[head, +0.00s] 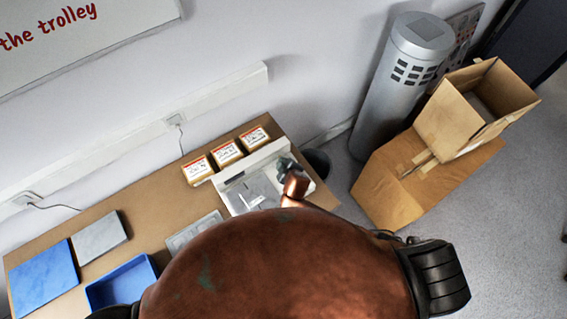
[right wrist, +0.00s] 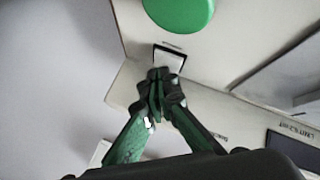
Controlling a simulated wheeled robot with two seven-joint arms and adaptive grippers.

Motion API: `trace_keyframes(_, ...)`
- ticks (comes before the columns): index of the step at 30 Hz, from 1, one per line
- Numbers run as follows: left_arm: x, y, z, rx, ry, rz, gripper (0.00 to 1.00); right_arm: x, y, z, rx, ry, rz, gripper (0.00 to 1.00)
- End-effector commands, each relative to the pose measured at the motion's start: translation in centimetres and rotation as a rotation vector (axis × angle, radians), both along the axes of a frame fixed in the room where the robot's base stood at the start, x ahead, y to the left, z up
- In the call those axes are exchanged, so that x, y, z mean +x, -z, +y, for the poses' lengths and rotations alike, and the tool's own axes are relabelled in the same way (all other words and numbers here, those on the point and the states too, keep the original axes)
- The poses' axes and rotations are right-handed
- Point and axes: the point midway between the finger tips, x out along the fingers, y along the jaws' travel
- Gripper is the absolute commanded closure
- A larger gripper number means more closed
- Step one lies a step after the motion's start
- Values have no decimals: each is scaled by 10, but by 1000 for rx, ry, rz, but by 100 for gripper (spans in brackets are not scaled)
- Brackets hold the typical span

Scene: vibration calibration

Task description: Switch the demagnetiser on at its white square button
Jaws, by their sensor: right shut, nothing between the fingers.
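The demagnetiser appears to be the pale device (head: 270,151) at the right end of the table in the head view. In the right wrist view its cream panel (right wrist: 235,35) carries a white square button (right wrist: 169,58) in a dark frame, close to a large round green button (right wrist: 180,10). My right gripper (right wrist: 160,76) is shut and empty, its fingertips at the lower edge of the white button and overlapping it in the picture. I cannot tell whether they touch it. In the head view the right gripper (head: 284,166) is over the device. My left gripper is not in view.
Three small labelled boxes (head: 226,152) stand behind the device. A blue mat (head: 43,277), a grey slab (head: 99,237) and a blue tray (head: 121,283) lie at the left. A dark bin (head: 318,160) and cardboard boxes (head: 420,185) stand on the floor right of the table.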

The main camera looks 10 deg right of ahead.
Motion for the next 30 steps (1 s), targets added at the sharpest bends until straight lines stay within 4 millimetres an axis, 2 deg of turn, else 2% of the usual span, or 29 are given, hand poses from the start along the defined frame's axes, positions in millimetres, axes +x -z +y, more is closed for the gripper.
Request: trace_keyframes(30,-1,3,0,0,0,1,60,0,8,0,0,0,0,100)
